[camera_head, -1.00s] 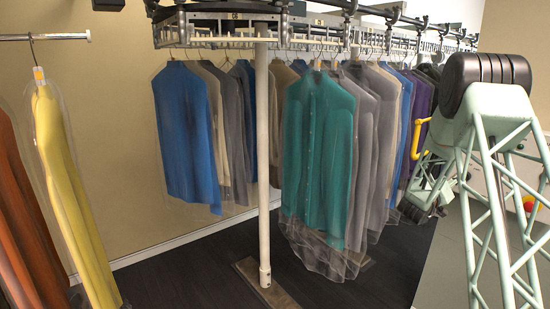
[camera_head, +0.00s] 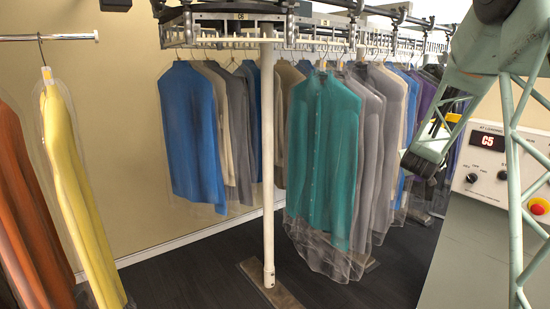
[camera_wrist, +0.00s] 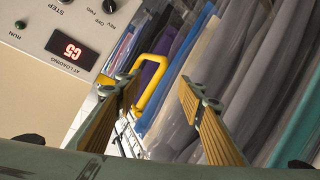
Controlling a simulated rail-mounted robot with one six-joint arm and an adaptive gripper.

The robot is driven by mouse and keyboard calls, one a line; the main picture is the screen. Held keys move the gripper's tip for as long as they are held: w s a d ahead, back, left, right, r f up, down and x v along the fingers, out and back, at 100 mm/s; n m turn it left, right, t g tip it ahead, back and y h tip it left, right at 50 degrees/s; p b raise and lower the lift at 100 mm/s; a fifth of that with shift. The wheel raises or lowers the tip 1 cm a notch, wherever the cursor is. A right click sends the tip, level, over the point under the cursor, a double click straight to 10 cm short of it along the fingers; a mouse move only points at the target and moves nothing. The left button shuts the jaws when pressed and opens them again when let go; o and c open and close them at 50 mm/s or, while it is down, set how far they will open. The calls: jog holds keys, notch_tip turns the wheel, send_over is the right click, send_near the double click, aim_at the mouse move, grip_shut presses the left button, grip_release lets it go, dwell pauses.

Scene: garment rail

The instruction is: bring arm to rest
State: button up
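My gripper (camera_wrist: 158,84) is open in the wrist view. Its two yellow-padded fingers stand apart and nothing is held between them. A yellow handle (camera_wrist: 152,72) shows in the gap, beyond the fingertips. In the head view my arm comes in from the upper right, in front of the control panel (camera_head: 488,170), and its wrist end hangs beside the garments on the right. The fingers cannot be made out there. The panel, with a red "C5" display, also shows at the upper left of the wrist view (camera_wrist: 88,15).
A garment conveyor (camera_head: 215,32) carries bagged garments, among them a blue shirt (camera_head: 190,130) and a teal shirt (camera_head: 322,150). A white post (camera_head: 268,160) stands in front. A separate rail (camera_head: 50,38) at left holds yellow (camera_head: 75,185) and orange garments. Dark floor (camera_head: 200,275) is open at the front.

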jog(key=s+a+r+n+g+y, duration=0.1)
jog(key=s+a+r+y, duration=0.3)
jog(key=s+a, duration=0.9)
jog(key=s+a+r+n+g+y, duration=0.1)
jog(key=s+a+r+g+y, duration=0.2)
jog(key=s+a, duration=0.95)
jog(key=s+a+f+g, duration=0.1)
jog(key=s+a, duration=0.1)
jog(key=s, duration=1.2)
jog(key=s+a+f+g, duration=0.1)
jog(key=s+a+g, duration=0.1)
jog(key=s, duration=1.2)
jog(key=s+a+f+g, duration=0.1)
jog(key=s+a, duration=0.3)
jog(key=s, duration=1)
jog(key=shift+s+a+f+m+y, duration=0.15)
jog(key=shift+s+f+m+y, duration=0.2)
jog(key=shift+f, duration=0.2)
jog(key=shift+w, duration=0.1)
